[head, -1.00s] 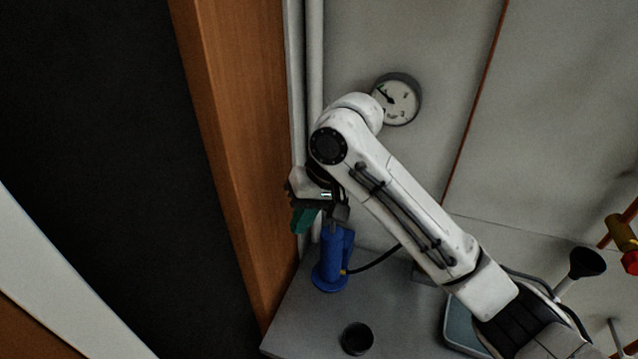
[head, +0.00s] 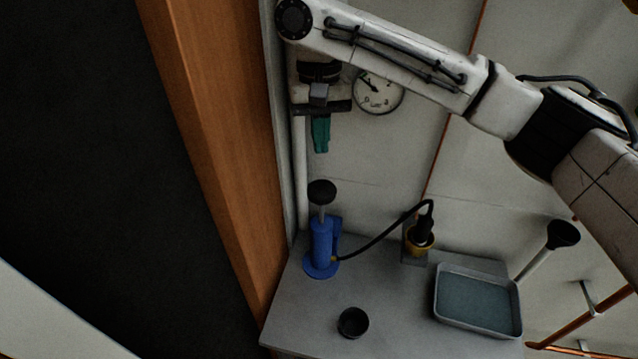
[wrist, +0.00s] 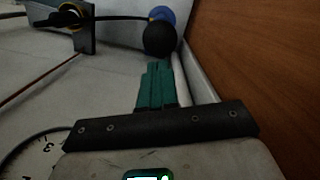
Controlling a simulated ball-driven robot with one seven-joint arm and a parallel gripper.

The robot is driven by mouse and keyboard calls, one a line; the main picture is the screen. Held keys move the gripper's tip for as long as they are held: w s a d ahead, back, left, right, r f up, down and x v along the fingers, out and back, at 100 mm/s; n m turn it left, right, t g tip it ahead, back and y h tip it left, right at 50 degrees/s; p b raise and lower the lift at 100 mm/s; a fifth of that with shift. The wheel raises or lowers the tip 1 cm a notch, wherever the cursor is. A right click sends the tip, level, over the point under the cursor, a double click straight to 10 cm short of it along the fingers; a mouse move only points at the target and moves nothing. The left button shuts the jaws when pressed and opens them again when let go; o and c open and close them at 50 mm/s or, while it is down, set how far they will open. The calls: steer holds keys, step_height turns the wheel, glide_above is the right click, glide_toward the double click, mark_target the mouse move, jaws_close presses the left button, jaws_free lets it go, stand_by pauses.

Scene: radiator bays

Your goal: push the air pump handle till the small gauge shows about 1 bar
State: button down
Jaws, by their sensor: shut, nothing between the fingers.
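The blue air pump (head: 321,240) stands upright on the grey bench by the wooden post. Its black handle knob (head: 321,192) is raised on a short rod above the body. In the wrist view the knob (wrist: 160,38) hides part of the blue pump (wrist: 162,13). My gripper (head: 320,150) points down above the knob, apart from it, with its teal fingers shut and empty; they also show in the wrist view (wrist: 157,66). A round white gauge (head: 378,95) is on the wall, partly covered by my arm; its reading is too small to tell. I cannot tell whether it is the small gauge.
A black hose runs from the pump to a black and yellow fitting (head: 420,238) on the bench (head: 300,310). A dark cup (head: 353,322) stands in front and a grey tray (head: 478,328) at right. The wooden post (head: 215,150) and a pale pipe are close at left.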

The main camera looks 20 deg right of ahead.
mark_target(318, 182)
steer(key=shift+s+a+f+b, duration=0.1)
steer(key=shift+s+f+b, duration=0.1)
steer(key=shift+f+b, duration=1.2)
steer(key=shift+s+f+b, duration=0.15)
steer(key=shift+f+b, duration=0.4)
steer(key=shift+f, duration=1.55)
step_height(318, 182, down, 6)
steer(key=shift+f+b, duration=0.2)
steer(key=shift+b, duration=0.5)
steer(key=shift+w+r+p, duration=0.3)
steer(key=shift+w+p, duration=0.15)
steer(key=shift+w, duration=0.1)
steer(key=shift+w+r+p, duration=0.3)
steer(key=shift+w+p, duration=0.1)
steer(key=shift+w, duration=0.1)
steer(key=shift+w+d, duration=0.3)
steer(key=shift+w, duration=0.15)
step_height(318, 182, up, 11)
steer(key=w+b, duration=0.1)
steer(key=shift+d+b, duration=0.15)
steer(key=shift+b, duration=0.15)
